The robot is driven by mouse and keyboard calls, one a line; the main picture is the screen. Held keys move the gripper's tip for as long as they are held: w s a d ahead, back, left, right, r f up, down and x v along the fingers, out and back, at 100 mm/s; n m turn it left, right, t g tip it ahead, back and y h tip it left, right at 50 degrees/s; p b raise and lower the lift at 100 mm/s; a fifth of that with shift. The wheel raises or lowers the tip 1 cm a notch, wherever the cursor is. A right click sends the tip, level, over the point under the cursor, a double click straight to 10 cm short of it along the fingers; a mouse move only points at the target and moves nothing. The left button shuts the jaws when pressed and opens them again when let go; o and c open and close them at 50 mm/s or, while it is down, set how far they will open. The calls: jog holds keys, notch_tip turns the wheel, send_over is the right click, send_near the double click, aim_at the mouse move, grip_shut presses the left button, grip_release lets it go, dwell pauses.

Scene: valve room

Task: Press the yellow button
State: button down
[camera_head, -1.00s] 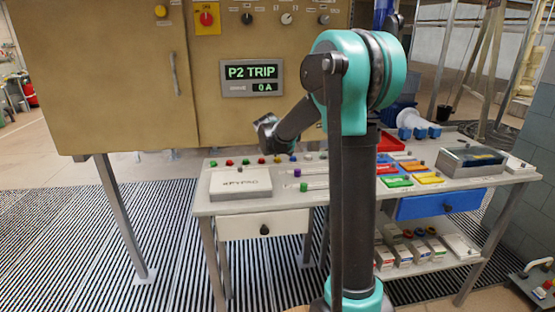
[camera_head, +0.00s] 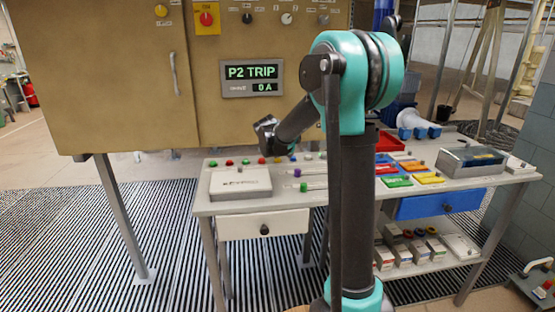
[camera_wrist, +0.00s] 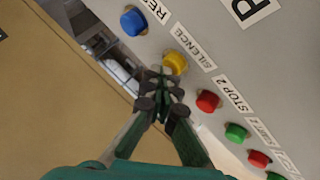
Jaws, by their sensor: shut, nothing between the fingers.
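The yellow button (camera_wrist: 175,62) shows in the wrist view on a grey panel, beside a label reading SILENCE. In the head view a yellow button (camera_head: 278,159) is a small spot in the row of buttons along the bench's back edge. My gripper (camera_wrist: 161,76) is shut and empty. In the wrist view its tips overlap the lower left edge of the yellow button; I cannot tell whether they touch it. In the head view I see only my dark wrist just above the button row; the fingertips cannot be made out.
A blue button (camera_wrist: 133,21) and a red button (camera_wrist: 208,101) flank the yellow one, with a green button (camera_wrist: 236,131) farther along. A box (camera_head: 240,183) lies on the bench.

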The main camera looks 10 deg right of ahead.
aim_at(277, 160)
jog(key=shift+r, duration=0.85)
jog(key=shift+r, duration=2.55)
